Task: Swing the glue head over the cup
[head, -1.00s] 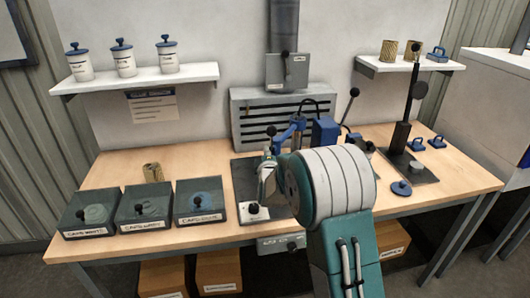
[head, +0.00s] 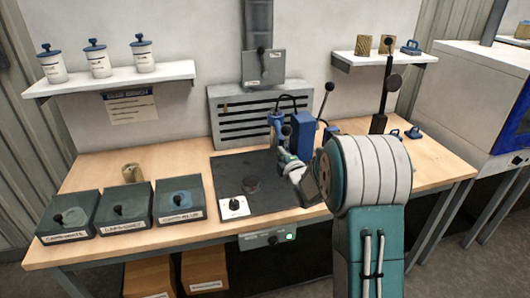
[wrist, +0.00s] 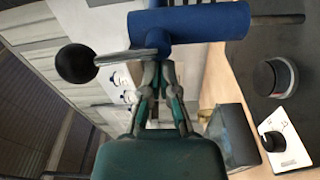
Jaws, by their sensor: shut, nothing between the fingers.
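The glue head (head: 276,125) is a blue arm beside a blue post at the back of the dark bench plate. In the wrist view its blue cylinder (wrist: 205,24) fills the top, with a bar ending in a black ball (wrist: 76,63). The small dark cup (head: 250,185) stands on the plate in front of the glue head, and it also shows in the wrist view (wrist: 277,78). The glue head does not look to be over it. My gripper (head: 291,163) is shut and empty; its fingertips (wrist: 154,66) are close by the bar. Whether they touch it I cannot tell.
A white plate with a black knob (head: 233,208) lies at the front left of the dark plate. Several dark boxes (head: 123,212) stand at the bench's left. A tall black stand (head: 383,100) is behind my arm. A green light (head: 289,236) glows on the front panel.

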